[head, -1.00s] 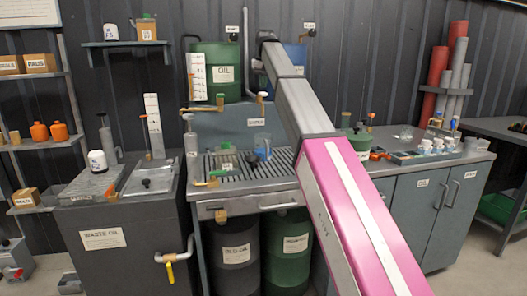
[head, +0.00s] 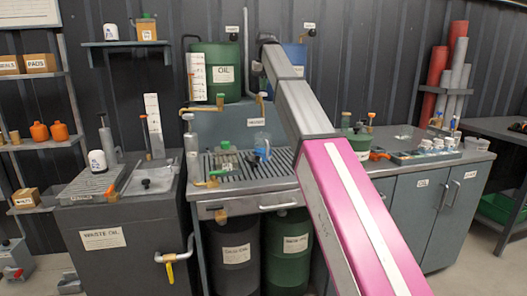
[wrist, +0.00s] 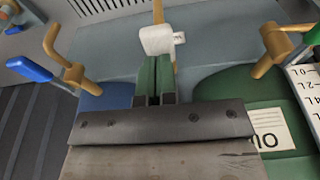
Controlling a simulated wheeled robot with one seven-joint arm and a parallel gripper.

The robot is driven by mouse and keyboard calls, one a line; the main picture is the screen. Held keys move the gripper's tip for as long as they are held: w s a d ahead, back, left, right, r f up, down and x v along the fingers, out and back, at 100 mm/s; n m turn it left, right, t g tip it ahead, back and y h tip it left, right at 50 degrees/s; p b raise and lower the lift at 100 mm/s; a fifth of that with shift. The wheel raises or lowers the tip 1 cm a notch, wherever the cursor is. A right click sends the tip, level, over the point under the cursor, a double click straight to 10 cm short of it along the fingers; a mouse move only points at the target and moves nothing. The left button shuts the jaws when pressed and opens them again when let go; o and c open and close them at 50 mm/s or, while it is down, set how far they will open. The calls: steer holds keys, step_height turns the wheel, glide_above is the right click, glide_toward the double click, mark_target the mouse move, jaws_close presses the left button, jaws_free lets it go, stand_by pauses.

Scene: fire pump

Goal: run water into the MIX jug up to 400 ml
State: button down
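A pale blue see-through jug (head: 262,141) stands on the slatted drain grate (head: 226,172) of the middle bench, below a brass tap. Its marks and level are too small to read, and I cannot read MIX on it. In the wrist view, my gripper (wrist: 156,62) has its green fingers close together, nothing visible between them. A brass pipe runs beyond the handle. In the head view my arm hides the gripper.
A blue-handled tap (wrist: 35,70) is left of my gripper; another brass tap (wrist: 283,42) is right. A green OIL drum (head: 215,60) stands behind the bench. A blue drum (head: 297,57) is partly behind my arm. A tray with white cups (head: 425,150) is on the right counter.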

steer(key=shift+f, duration=1.8)
stand_by(5.7)
steer(key=shift+r, duration=2.55)
